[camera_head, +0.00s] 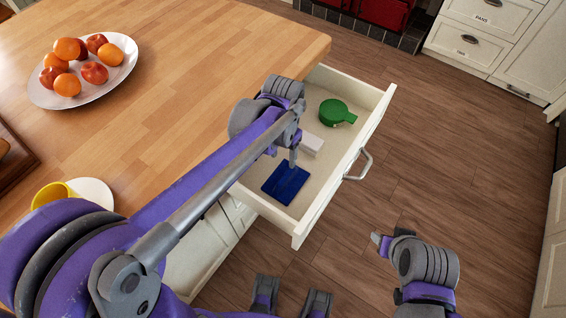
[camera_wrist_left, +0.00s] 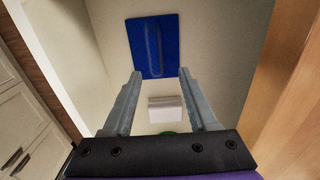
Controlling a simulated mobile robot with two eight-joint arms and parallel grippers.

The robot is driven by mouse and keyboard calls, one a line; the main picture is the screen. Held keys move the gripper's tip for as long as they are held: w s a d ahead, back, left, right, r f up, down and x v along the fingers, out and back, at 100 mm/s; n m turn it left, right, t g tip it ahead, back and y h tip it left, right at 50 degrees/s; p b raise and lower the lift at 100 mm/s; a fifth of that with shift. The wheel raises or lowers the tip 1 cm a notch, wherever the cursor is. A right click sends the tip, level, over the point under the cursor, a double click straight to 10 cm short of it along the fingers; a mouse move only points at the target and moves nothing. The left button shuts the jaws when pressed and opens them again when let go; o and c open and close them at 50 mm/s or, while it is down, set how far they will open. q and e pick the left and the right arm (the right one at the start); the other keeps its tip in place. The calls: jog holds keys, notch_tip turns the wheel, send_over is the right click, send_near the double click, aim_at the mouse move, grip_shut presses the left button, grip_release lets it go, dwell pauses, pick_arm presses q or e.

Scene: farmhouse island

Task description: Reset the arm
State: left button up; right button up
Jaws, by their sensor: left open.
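My left arm reaches in from the left over the open drawer (camera_head: 278,214). The left gripper (camera_head: 293,160) is over the drawer, close to a flat blue object (camera_head: 286,184). In the left wrist view its two fingers (camera_wrist_left: 157,74) are spread, with nothing held between them. The blue object (camera_wrist_left: 153,45) lies beyond the fingertips there, and a small white block (camera_wrist_left: 166,108) shows between the fingers. My right gripper (camera_head: 384,243) is at the lower right over the floor, mostly hidden by its own wrist.
The drawer also holds a green round object with a handle (camera_head: 335,112). The wooden countertop (camera_head: 210,60) carries a white plate (camera_head: 122,46) of fruit, and a yellow cup (camera_head: 52,193) by a white saucer (camera_head: 97,191). The drawer handle (camera_head: 360,165) sticks out; floor to its right is clear.

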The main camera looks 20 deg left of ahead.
pick_arm(q)
jog(key=shift+r, duration=0.85)
jog(key=s+a+r+n+t+p, duration=0.1)
jog(key=s+a+n+t+p, duration=0.1)
jog(key=s, duration=0.5)
jog(key=s+a+r+n+t+p, duration=0.1)
jog(key=s+a+n+t+p, duration=0.1)
jog(key=s, duration=0.5)
jog(key=a+t, duration=0.1)
jog(key=a, duration=0.1)
jog(key=shift+a, duration=0.3)
jog(key=shift+o, duration=0.5)
